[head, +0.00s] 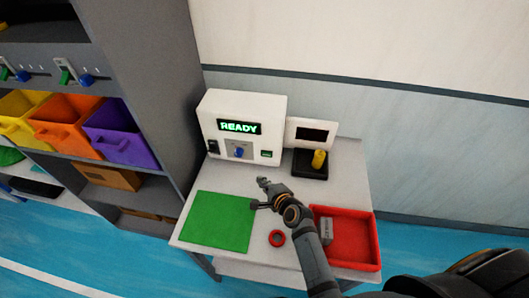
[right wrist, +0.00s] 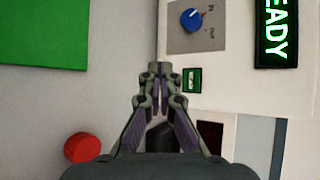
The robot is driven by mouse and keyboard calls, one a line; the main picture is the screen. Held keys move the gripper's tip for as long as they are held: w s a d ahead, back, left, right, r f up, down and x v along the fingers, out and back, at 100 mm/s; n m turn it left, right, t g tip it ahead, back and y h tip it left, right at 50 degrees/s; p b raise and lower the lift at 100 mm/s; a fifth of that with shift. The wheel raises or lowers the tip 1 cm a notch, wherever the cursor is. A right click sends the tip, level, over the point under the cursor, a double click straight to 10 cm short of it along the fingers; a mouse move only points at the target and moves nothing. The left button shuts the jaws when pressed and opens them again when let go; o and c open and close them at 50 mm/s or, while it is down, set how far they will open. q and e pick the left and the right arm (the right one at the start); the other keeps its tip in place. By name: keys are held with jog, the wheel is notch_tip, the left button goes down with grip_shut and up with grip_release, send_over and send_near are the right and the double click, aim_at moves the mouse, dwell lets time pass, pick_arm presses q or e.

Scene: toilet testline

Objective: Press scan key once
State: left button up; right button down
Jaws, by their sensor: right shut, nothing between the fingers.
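A white machine (head: 241,112) with a lit READY display (head: 239,128) stands at the back of the table. Its front has a blue knob (head: 238,152) and a small green key (head: 267,154), likely the scan key; its label is too small to read. The right wrist view shows this key (right wrist: 192,80) just right of my fingertips, with a gap visible. My right gripper (head: 264,184) is shut and empty, above the table in front of the machine. It also shows in the right wrist view (right wrist: 160,70). My left gripper is not in view.
A black stand (head: 310,163) with a yellow piece is right of the machine. Shelves with bins stand left.

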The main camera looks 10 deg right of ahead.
aim_at(266, 154)
jog(key=shift+s, duration=0.15)
jog(key=shift+w+f, duration=0.1)
jog(key=shift+w, duration=0.3)
jog(key=w+d+b, duration=0.1)
jog(key=w, duration=0.1)
jog(key=w+d+b, duration=0.1)
jog(key=w, duration=0.1)
jog(key=w+b, duration=0.1)
jog(key=w, duration=0.1)
jog(key=shift+w+d, duration=0.15)
jog(key=shift+d, duration=0.25)
jog(key=shift+w+d, duration=0.2)
jog(key=shift+w, duration=0.35)
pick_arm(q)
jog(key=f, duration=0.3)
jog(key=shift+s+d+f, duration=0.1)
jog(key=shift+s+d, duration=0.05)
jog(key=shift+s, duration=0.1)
pick_arm(e)
jog(key=shift+w+d, duration=0.1)
jog(key=shift+w+d, duration=0.15)
jog(key=shift+w, duration=0.25)
